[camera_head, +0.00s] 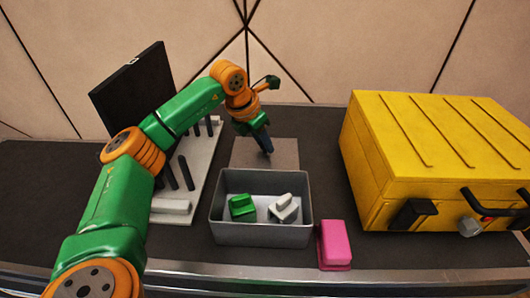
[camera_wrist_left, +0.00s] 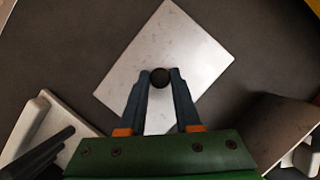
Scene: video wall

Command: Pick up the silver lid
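The silver lid (camera_wrist_left: 165,45) is a thin square plate with a small dark round knob (camera_wrist_left: 160,77). In the head view the lid (camera_head: 285,150) lies flat behind the grey bin and looks brownish grey. My left gripper (camera_head: 268,150) points down over the lid's middle. In the left wrist view its two dark fingers (camera_wrist_left: 161,80) stand either side of the knob, which fills the narrow gap between their tips. I cannot tell whether the lid is raised at all. My right gripper is not in view.
The grey bin (camera_head: 262,235) holds a green block (camera_head: 242,208) and a whitish block (camera_head: 284,208). A pink block (camera_head: 334,246) lies right of it. A yellow case (camera_head: 430,140) fills the right. A pale rack with dark pegs (camera_head: 200,175) stands left, by a black panel (camera_head: 135,85).

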